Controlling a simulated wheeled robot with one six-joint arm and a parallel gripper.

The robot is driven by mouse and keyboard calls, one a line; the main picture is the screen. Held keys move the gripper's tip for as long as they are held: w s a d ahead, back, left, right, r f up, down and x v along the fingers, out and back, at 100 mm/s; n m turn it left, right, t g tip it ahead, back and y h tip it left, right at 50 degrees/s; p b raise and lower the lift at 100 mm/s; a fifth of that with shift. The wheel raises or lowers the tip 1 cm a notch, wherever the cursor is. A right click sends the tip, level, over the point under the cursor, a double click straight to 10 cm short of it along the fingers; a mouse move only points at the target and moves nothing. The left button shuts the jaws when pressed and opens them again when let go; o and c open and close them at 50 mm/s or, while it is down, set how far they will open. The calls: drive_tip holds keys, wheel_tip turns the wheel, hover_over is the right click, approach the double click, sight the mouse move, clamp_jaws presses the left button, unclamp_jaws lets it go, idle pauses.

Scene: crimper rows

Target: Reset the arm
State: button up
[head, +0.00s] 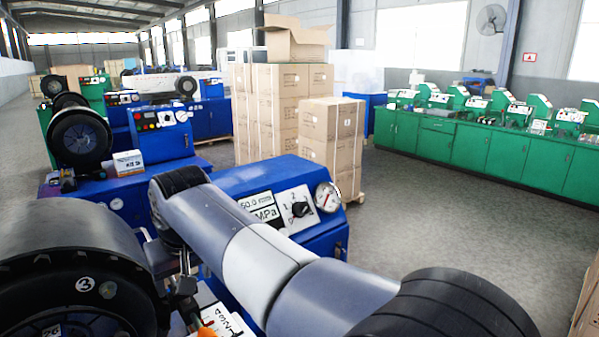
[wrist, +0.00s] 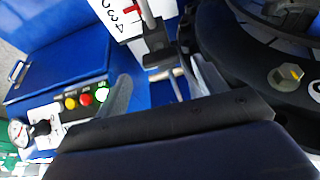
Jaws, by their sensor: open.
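My arm crosses the head view from the lower right, and my gripper (head: 186,285) hangs down at its far end beside the near crimper's black round head (head: 85,270). In the wrist view my gripper (wrist: 162,82) is open, with one grey finger on each side and nothing held between them. A dark lever or clamp piece (wrist: 155,45) on a grey rod shows just beyond the fingertips; I cannot tell whether they touch it. The near blue crimper (head: 285,185) carries a gauge (head: 327,197) and a dial (head: 300,209). Part of it is hidden behind my arm.
A numbered white plate (wrist: 122,14) lies close to the gripper. More blue machines (head: 165,130) stand behind at left. Stacked cartons (head: 330,130) stand mid-floor. Green benches (head: 480,145) line the right wall. Open grey floor (head: 430,210) lies between.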

drive_tip(key=shift+b+x, duration=0.45)
drive_tip(key=shift+x, duration=0.5)
drive_tip(key=shift+s, duration=0.1)
